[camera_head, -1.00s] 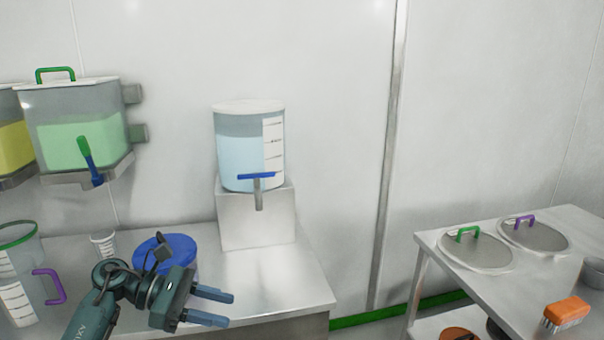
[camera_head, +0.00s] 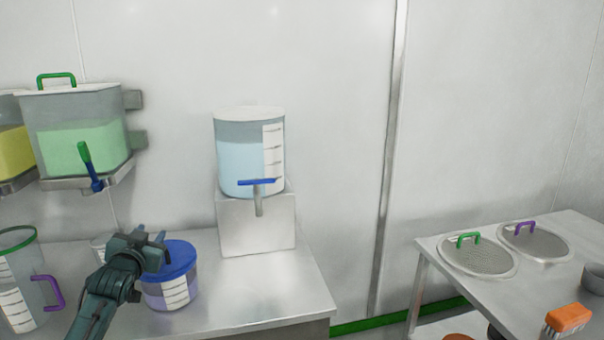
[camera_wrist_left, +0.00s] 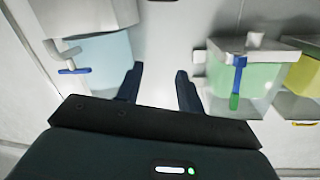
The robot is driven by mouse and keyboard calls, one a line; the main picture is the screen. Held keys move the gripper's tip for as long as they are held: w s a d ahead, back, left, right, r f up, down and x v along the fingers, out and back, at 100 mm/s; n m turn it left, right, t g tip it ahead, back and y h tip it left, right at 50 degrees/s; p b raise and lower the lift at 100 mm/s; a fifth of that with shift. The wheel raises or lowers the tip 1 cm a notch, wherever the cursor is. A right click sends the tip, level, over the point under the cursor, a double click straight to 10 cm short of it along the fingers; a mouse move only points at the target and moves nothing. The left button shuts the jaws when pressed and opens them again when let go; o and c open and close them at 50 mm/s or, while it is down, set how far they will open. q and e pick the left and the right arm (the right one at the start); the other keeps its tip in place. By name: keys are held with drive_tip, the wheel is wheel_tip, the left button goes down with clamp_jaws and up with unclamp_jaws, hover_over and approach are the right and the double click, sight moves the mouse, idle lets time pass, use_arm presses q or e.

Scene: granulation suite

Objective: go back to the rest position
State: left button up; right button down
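My left gripper (camera_head: 150,238) is raised over the left part of the steel bench, just left of and partly in front of a blue-lidded container (camera_head: 177,276). In the left wrist view its two fingers (camera_wrist_left: 158,88) are apart with nothing between them, so it is open and empty. That view faces the wall, with the light-blue liquid tank (camera_wrist_left: 104,62) at left and the green liquid tank (camera_wrist_left: 240,75) at right. My right gripper does not show in either view.
The steel bench (camera_head: 265,290) is bare at its right. A jug with a purple handle (camera_head: 52,292) stands at the left, close to my arm. A wall tank's blue-green tap (camera_head: 90,166) juts out above. A second table (camera_head: 490,290) with lidded openings and an orange brush stands at right.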

use_arm(q)
drive_tip(key=s+d+f+m+g+h, duration=0.1)
drive_tip(key=s+d+f+g+h, duration=0.1)
drive_tip(key=s+d+f, duration=0.6)
drive_tip(key=s+d+f+m+g+h, duration=0.1)
drive_tip(key=s+d+f, duration=0.4)
drive_tip(key=s+f, duration=0.65)
drive_tip(key=s+d+f+g, duration=0.1)
drive_tip(key=s+d+f, duration=0.1)
drive_tip(key=s, duration=0.4)
drive_tip(key=s+d+f+n+g+h, duration=0.1)
drive_tip(key=s+d+f, duration=0.1)
drive_tip(key=s, duration=0.5)
drive_tip(key=s+d+f+g+h, duration=0.1)
drive_tip(key=s+d+f, duration=0.1)
drive_tip(key=s+d, duration=0.2)
drive_tip(key=s, duration=0.3)
drive_tip(key=shift+d+f, duration=0.25)
